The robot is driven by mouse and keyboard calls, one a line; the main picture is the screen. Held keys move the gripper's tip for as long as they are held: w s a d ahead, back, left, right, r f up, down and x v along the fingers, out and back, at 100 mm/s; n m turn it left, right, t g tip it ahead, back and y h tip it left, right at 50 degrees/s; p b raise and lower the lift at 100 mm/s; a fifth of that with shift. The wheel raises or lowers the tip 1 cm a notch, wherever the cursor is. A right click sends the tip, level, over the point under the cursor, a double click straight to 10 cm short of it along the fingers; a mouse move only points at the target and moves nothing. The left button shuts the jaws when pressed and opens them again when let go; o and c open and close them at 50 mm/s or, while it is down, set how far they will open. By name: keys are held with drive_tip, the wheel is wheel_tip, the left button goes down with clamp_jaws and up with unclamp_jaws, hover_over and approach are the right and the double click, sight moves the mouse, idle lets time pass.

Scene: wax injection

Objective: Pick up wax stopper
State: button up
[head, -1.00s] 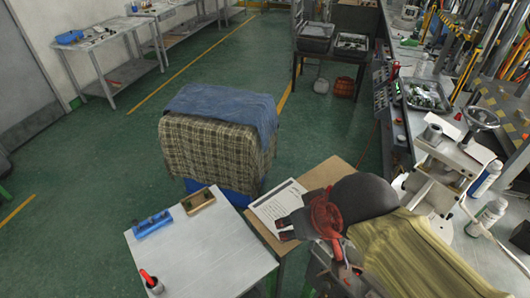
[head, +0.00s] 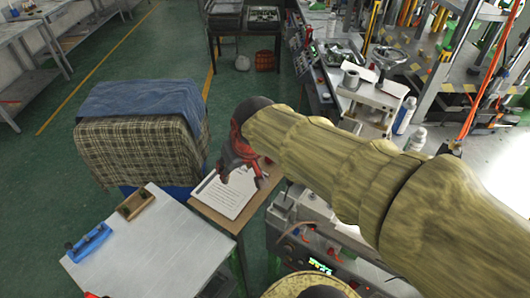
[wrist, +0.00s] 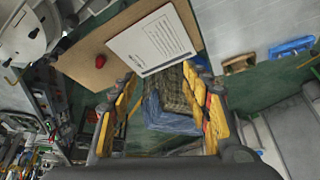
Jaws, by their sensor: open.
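A small red piece (wrist: 100,61), which may be the wax stopper, lies on the brown board (wrist: 80,72) in the wrist view, beside a white printed sheet (wrist: 152,42). It is too small to tell its exact shape. My gripper (wrist: 163,80) is open and empty, its two yellow fingers spread wide. The red piece is left of the left finger, outside the gap. In the head view my gripper (head: 242,180) hangs over the sheet (head: 226,193) and the board's back edge, and I cannot make out the red piece there.
A grey-white table (head: 165,245) with a blue holder (head: 88,243) and a wooden holder (head: 135,205) stands left of the board. A plaid-and-blue cloth-covered block (head: 140,150) stands behind it. Machinery with a handwheel (head: 388,58) stands at the right. Green floor lies open beyond.

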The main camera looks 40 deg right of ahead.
drive_tip(key=w+d+f+m+p, duration=0.1)
drive_tip(key=w+d+f, duration=0.3)
drive_tip(key=d+f, duration=0.2)
drive_tip(key=w+d+f+m+p, duration=0.1)
drive_tip(key=w+d+f, duration=0.3)
drive_tip(key=d+f, duration=0.2)
drive_tip(key=w+d+f+m+g+h+p, duration=0.1)
drive_tip(key=w+d+f, duration=0.3)
drive_tip(key=d, duration=0.6)
drive_tip(key=shift+w+f+m, duration=0.25)
drive_tip(key=shift+f+m, duration=0.05)
drive_tip(key=shift+f, duration=0.8)
drive_tip(key=x, duration=0.6)
drive_tip(key=shift+s, duration=0.1)
drive_tip(key=shift+c, duration=0.4)
drive_tip(key=c, duration=1.1)
drive_tip(key=shift+r, duration=0.15)
